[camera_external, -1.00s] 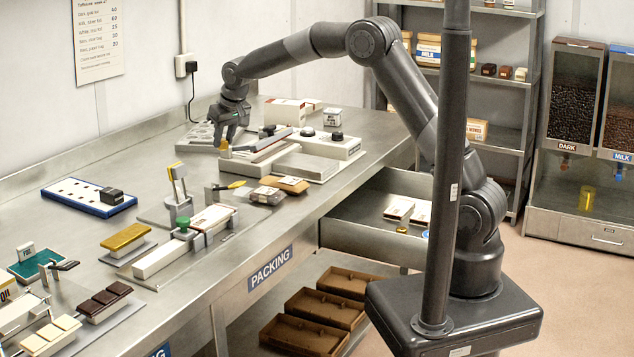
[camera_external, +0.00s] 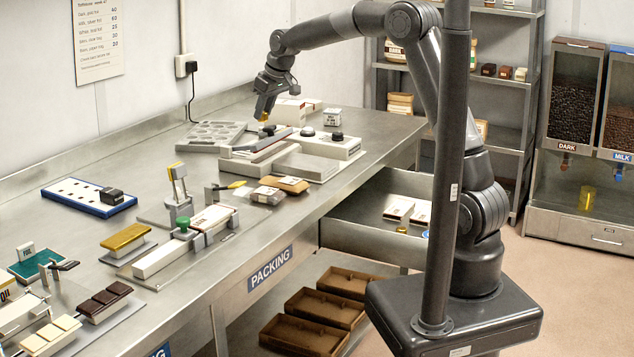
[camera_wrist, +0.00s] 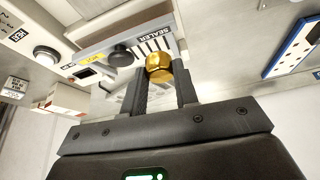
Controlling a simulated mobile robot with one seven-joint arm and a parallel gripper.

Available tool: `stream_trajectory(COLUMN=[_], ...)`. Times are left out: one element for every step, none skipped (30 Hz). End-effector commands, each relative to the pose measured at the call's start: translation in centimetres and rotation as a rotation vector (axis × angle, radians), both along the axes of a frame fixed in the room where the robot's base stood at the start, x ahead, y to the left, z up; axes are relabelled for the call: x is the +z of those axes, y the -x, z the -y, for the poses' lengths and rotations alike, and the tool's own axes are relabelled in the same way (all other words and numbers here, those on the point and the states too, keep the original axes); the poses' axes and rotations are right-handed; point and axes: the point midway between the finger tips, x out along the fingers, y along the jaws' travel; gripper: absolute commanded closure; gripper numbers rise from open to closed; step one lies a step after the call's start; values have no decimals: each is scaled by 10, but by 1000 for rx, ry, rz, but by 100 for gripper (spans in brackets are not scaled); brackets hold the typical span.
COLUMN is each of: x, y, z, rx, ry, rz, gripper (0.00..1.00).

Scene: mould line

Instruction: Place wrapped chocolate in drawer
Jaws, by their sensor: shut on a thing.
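My gripper (camera_external: 264,112) is above the far part of the steel bench, next to the sealer. It is shut on a gold-wrapped chocolate (camera_wrist: 159,68), which sits between the two fingertips in the wrist view. In the external view only a small gold patch of the chocolate (camera_external: 264,116) shows under the fingers. The open drawer (camera_external: 372,241) is under the bench's right edge. It holds two pale packs and a small gold round item (camera_external: 402,230).
The sealer (camera_external: 262,150) and its base block stand close to my gripper. A grey tray with round hollows (camera_external: 212,136) lies to its left. Brown and dark packets (camera_external: 286,184) lie near the bench edge above the drawer. A blue-edged board (camera_external: 88,197) lies further left.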

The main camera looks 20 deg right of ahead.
Motion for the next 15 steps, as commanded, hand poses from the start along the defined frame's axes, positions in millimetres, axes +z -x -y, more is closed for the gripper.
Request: stream_trajectory(x=[2,3,4,4,5,6,6,7,8,9,9,10,11,11,12], y=[-1,0,1,2,3,5,6,8,10,12,15,18,20,24,27], z=[19,29,41,49,58,70,78,87,99,107,115,127,135,143,154], rx=[19,37,60,80,98,123,142,160,187,207,229,255,277,298,327], ry=[-2,-1,-1,-2,-1,-1,-1,-2,-1,-2,-1,-2,-1,-1,-1], rz=[0,-1,0,0,0,0,0,0,-1,0,0,0,0,-1,0], gripper=[94,94,94,94,94,94,94,94,94,94,94,94,94,94,94])
